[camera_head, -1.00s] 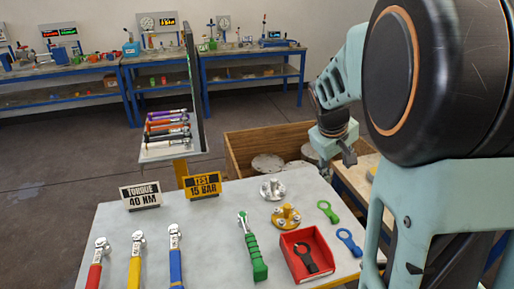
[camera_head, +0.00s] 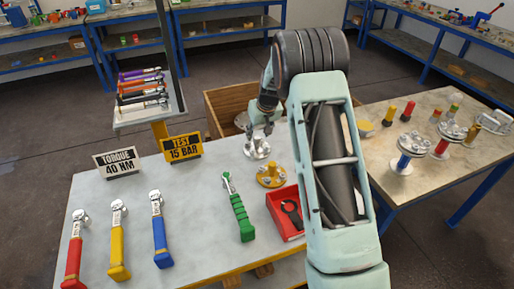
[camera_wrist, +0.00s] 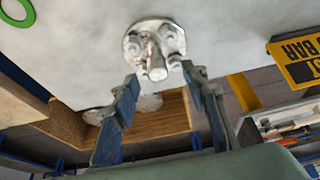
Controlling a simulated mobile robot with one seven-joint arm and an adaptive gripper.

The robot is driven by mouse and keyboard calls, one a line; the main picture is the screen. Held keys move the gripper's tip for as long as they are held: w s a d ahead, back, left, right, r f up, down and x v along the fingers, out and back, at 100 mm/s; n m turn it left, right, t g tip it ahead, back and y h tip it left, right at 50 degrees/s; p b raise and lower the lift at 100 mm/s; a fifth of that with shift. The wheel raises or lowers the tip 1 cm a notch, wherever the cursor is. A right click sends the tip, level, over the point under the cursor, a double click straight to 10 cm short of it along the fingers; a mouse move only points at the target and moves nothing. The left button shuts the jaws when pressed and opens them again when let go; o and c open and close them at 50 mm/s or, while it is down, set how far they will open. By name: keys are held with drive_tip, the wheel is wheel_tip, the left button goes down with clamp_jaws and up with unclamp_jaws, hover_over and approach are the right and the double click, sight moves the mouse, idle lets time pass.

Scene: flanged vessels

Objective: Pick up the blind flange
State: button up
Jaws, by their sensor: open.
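Two flange-like discs with an upright stub lie on the grey table (camera_head: 200,215): a silver one (camera_head: 257,150) and a brass-coloured one (camera_head: 271,176). I cannot tell for sure from their looks which is the blind flange. My gripper (camera_head: 262,130) points down just over the silver disc. In the wrist view the silver flange (camera_wrist: 154,32) shows its central stub and bolts around it. My open fingers (camera_wrist: 158,78) are to either side of the stub's end, with nothing held. Whether they touch it is not clear.
A red tray (camera_head: 283,217) with a dark ring tool and a green-handled wrench (camera_head: 240,215) lie nearby. The test sign (camera_head: 182,148) stands to the left. A wooden crate (camera_head: 222,103) is behind the table. A side table (camera_head: 390,200) holds several flanged parts.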

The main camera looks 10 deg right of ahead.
sight(257, 137)
drive_tip(key=shift+w+d+p+x, duration=0.1)
drive_tip(key=shift+w+p+x, duration=0.2)
drive_tip(key=shift+x, duration=1.25)
drive_tip(key=shift+w+d+p+x, duration=0.1)
drive_tip(key=shift+p+x, duration=0.25)
drive_tip(key=shift+x, duration=1.15)
drive_tip(key=shift+r, duration=0.1)
drive_tip(key=shift+c, duration=0.6)
clamp_jaws()
drive_tip(key=shift+w+r, duration=0.1)
drive_tip(key=shift+r, duration=0.1)
